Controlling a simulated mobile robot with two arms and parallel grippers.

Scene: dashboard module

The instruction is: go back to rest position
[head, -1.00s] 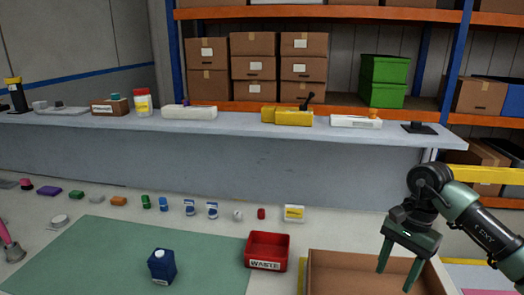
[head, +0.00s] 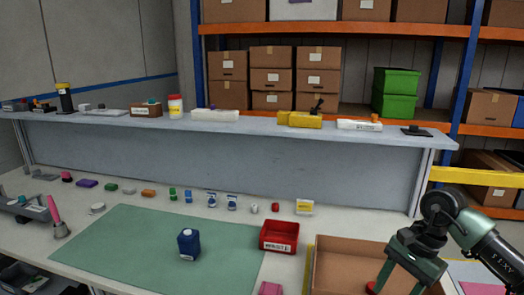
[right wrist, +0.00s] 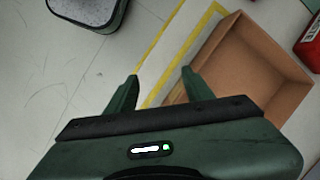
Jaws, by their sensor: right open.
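My right gripper (head: 402,278) is at the lower right of the head view, over the right side of an open cardboard box (head: 340,262). In the right wrist view its two green fingers (right wrist: 160,82) are apart with nothing between them. The cardboard box (right wrist: 262,60) lies beyond the fingertips there, to the right. A small red thing (head: 371,288) shows by the left finger in the head view; I cannot tell whether it touches. My left gripper is in neither view.
Several small items line the table's back. A grey shelf (head: 300,135) with boxes runs behind it. A pink item (head: 270,288) lies at the front.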

